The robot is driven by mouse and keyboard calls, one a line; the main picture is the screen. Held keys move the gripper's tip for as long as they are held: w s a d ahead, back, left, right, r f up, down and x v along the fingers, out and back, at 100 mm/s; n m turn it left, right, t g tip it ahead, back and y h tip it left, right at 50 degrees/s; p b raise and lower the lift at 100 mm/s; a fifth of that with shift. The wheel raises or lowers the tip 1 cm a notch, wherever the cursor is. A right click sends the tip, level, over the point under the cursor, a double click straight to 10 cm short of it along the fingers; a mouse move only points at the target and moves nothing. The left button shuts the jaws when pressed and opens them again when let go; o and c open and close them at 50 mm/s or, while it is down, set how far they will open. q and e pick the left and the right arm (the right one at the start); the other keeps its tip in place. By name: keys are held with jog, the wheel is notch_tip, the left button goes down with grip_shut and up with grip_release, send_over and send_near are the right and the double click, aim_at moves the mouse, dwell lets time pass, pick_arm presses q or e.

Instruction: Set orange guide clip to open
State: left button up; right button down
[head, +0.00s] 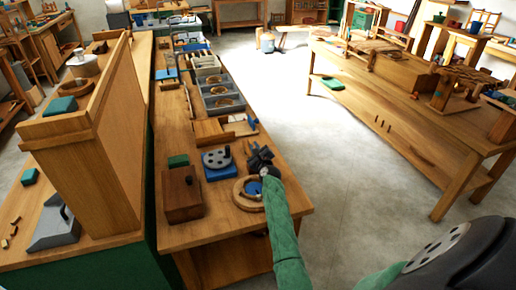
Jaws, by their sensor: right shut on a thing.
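My right gripper (255,149) is dark and sits over the right side of the long workbench (232,222), at the end of my green-sleeved arm. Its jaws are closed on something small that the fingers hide. I cannot make out an orange guide clip in this view. Just beyond the fingertips is a wooden fixture (210,131) with a flat base, upright wooden pieces and a small blue part (252,122). A round wooden ring with a blue centre (241,194) lies below the gripper. My left gripper is not in view.
A blue base with a grey perforated disc (216,158) stands left of the gripper, beside a brown wooden box (182,194). Grey trays (218,95) line the bench behind. A wooden partition (95,140) rises at left. Open floor lies to the right, before another table (410,110).

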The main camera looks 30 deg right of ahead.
jog(key=n, duration=0.1)
jog(key=a+n, duration=0.2)
jog(key=shift+w+r+n, duration=0.25)
jog(key=shift+r+n, duration=0.05)
jog(key=shift+w+a+n+p, duration=0.15)
jog(key=shift+a+n+p, duration=0.3)
jog(key=shift+n, duration=0.65)
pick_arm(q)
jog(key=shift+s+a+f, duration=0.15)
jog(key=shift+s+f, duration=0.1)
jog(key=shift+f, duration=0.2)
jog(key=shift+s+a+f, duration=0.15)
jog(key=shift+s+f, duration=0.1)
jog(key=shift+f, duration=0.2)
pick_arm(e)
jog(key=shift+w+a+f+n, duration=0.1)
jog(key=shift+a+n, duration=0.5)
jog(key=shift+n, duration=0.4)
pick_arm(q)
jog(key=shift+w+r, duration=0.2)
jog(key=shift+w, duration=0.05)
pick_arm(e)
jog(key=c, duration=1.5)
grip_release()
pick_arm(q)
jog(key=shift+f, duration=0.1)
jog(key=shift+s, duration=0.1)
